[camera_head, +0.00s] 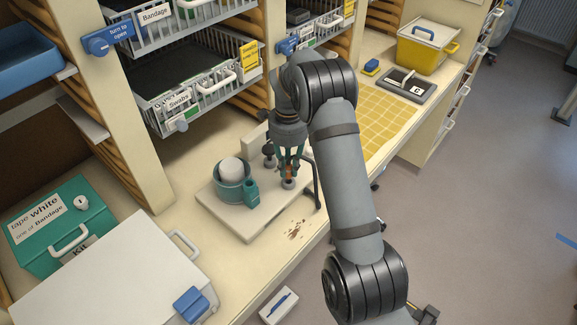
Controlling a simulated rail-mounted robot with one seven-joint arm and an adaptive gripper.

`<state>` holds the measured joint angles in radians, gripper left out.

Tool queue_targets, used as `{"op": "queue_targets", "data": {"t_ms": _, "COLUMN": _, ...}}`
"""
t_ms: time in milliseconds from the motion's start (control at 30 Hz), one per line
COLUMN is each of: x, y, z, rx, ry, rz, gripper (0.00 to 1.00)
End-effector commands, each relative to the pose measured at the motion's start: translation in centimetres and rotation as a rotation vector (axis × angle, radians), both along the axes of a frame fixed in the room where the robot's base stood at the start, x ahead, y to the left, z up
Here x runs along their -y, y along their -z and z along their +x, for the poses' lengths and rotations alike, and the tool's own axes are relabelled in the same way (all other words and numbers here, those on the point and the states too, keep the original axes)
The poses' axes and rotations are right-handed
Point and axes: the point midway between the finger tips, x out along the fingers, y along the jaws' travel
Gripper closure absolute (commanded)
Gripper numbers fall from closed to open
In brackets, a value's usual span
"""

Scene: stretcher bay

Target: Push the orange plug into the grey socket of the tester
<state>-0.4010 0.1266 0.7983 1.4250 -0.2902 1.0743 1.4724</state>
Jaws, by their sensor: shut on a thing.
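My gripper (290,168) points down over the right part of a pale board (240,226) on the bench. Its teal fingers are shut on the orange plug (290,171), of which only a small orange-brown patch shows between them. A grey round piece (289,184), which looks like the socket, sits on the board right below the fingertips. I cannot tell whether the plug touches it or is partly inside. The pale board seems to be the tester. A dark cable (316,188) curves down at the right of the gripper.
A dark knob (269,160) is close beside the fingers. Brown crumbs (297,229) lie in front. A white box (115,275) fills the left; wire baskets (185,105) hang behind.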

Motion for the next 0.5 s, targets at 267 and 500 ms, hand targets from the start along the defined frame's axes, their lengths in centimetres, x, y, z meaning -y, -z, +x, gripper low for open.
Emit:
{"op": "queue_targets", "data": {"t_ms": 267, "x": 0.00, "y": 0.54, "z": 0.00, "rx": 0.000, "ry": 0.000, "rz": 0.000, "gripper": 1.00}}
{"op": "queue_targets", "data": {"t_ms": 500, "x": 0.00, "y": 1.04, "z": 0.00, "rx": 0.000, "ry": 0.000, "rz": 0.000, "gripper": 1.00}}
